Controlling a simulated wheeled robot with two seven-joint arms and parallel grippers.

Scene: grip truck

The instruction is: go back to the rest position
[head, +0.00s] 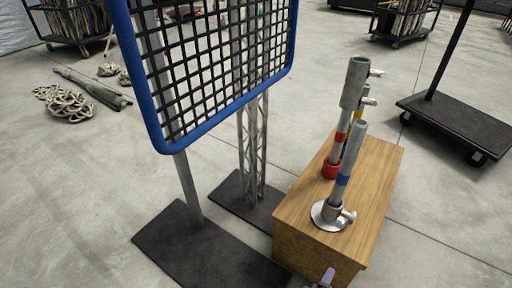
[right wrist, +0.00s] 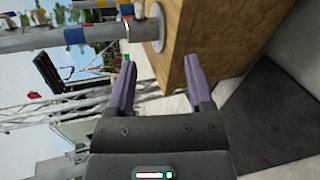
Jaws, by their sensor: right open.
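My right gripper (right wrist: 161,75) is open and empty in the right wrist view, its two purple fingers apart. A small part of it (head: 327,277) shows at the bottom edge of the head view, by the near end of the wooden box (head: 375,190). In the right wrist view the wooden box (right wrist: 225,50) is beyond the fingers, seen sideways. I cannot tell whether the fingers touch it. My left gripper is not in view.
Metal posts with coloured bands (head: 343,182) stand on the box. A blue-framed black grid (head: 220,65) stands left, with dark base plates (head: 190,245) on the floor. A dark cart (head: 460,125) is at right. Coiled rope (head: 68,105) lies far left.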

